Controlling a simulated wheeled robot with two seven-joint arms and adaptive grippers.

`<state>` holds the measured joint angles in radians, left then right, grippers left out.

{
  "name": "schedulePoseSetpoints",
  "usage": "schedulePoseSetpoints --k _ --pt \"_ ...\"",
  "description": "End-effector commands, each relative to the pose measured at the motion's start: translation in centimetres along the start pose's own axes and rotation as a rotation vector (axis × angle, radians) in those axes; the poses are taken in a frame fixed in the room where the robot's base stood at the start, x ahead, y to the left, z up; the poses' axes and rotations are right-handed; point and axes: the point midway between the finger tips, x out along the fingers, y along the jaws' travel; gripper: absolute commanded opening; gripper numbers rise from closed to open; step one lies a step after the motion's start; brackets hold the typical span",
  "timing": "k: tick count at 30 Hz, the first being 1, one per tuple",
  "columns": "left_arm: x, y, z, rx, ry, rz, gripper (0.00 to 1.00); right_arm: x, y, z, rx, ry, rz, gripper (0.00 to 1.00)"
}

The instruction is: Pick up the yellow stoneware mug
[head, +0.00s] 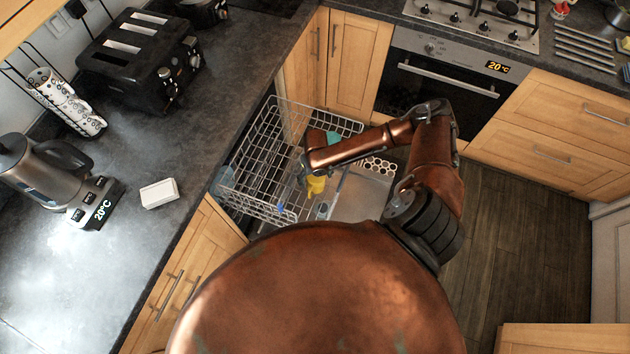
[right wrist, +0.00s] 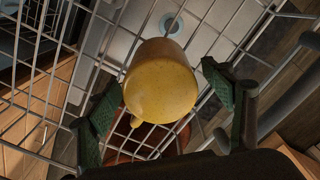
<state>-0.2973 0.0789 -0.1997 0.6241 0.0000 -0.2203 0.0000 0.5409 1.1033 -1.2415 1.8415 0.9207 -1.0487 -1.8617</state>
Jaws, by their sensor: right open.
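The yellow stoneware mug (head: 317,186) sits in the wire dishwasher rack (head: 262,150), partly hidden by my right arm in the head view. In the right wrist view the mug (right wrist: 160,82) fills the middle, with a smooth rounded surface toward the camera and its small handle at the lower left. My right gripper (right wrist: 160,88) is open, with one green-padded finger on each side of the mug. I cannot tell whether either finger touches it. In the head view the right gripper (head: 303,172) is at the mug's left, mostly hidden under the arm. My left gripper is not in view.
Rack wires surround the mug. A teal item (head: 333,138) and a blue item (head: 281,206) are in the rack area. The open dishwasher door (head: 365,195) lies to the right. The counter (head: 170,215) at left bears a kettle (head: 45,170) and a toaster (head: 140,55).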

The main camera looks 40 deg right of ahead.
Motion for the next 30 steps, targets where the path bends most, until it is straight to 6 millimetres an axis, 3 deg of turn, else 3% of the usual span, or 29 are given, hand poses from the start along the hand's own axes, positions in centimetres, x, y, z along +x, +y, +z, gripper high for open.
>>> schedulePoseSetpoints --k 4,27,30 --pt "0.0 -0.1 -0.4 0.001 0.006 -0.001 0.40 -0.1 0.0 0.0 0.001 -0.001 0.000 0.73" --pt "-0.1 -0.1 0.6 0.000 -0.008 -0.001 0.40 -0.1 -0.1 0.0 0.002 0.000 0.000 0.20" --pt "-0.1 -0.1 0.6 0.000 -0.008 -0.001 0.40 -0.2 -0.1 0.1 0.001 -0.002 0.000 0.19"
